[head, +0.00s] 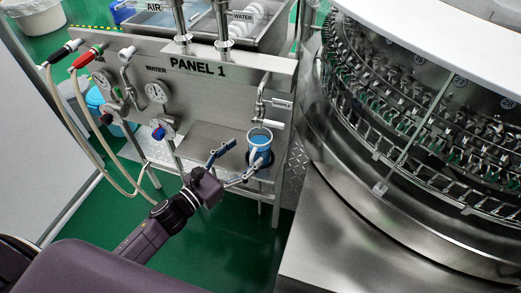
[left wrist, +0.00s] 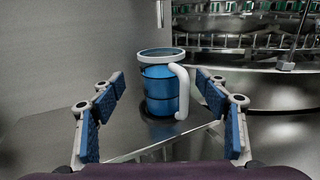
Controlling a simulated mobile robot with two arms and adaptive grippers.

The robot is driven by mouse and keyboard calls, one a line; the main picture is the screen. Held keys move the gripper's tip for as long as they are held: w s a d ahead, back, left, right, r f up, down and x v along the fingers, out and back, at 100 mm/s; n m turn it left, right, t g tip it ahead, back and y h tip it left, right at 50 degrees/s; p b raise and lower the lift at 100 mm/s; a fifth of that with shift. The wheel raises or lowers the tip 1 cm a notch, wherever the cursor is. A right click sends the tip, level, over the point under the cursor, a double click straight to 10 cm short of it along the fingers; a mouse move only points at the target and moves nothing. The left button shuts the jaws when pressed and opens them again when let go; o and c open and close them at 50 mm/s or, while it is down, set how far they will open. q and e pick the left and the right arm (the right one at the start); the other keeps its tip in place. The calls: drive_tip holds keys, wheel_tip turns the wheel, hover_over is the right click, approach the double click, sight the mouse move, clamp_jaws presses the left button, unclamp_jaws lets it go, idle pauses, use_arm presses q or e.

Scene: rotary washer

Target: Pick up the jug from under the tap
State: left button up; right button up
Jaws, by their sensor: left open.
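The blue jug (head: 260,141) stands upright on a small metal shelf (head: 210,137) under the sample tap (head: 261,103) of the panel. In the left wrist view the jug (left wrist: 160,90) has a pale rim and a white handle (left wrist: 181,90) on its right side, turned partly toward me. My left gripper (head: 233,163) is open, just in front of the jug. In the left wrist view its blue-padded fingers (left wrist: 163,118) are spread wide, one on each side, with the jug beyond their tips and apparently untouched. My right gripper is not in view.
The steel rotary washer (head: 345,185) stands close on the right. Panel 1 (head: 200,66) rises behind, with gauges, valves and hanging hoses (head: 80,130) on the left. A blue bucket (head: 98,100) sits behind the hoses. Green floor (head: 220,240) lies clear below.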

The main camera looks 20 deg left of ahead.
sight(252, 148)
use_arm(q)
drive_tip(key=shift+x, duration=0.8)
drive_tip(key=p+x, duration=0.1)
drive_tip(key=x, duration=0.2)
drive_tip(key=shift+w+d, duration=0.15)
drive_tip(key=shift+d, duration=0.1)
drive_tip(key=shift+w+d+f, duration=0.15)
drive_tip(key=shift+w+d, duration=0.05)
drive_tip(key=shift+w, duration=0.2)
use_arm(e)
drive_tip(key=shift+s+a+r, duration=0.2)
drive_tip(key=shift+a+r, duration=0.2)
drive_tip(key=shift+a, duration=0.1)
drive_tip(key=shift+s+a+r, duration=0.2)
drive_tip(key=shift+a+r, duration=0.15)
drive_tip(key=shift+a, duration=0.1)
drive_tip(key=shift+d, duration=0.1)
use_arm(q)
drive_tip(key=c, duration=1.5)
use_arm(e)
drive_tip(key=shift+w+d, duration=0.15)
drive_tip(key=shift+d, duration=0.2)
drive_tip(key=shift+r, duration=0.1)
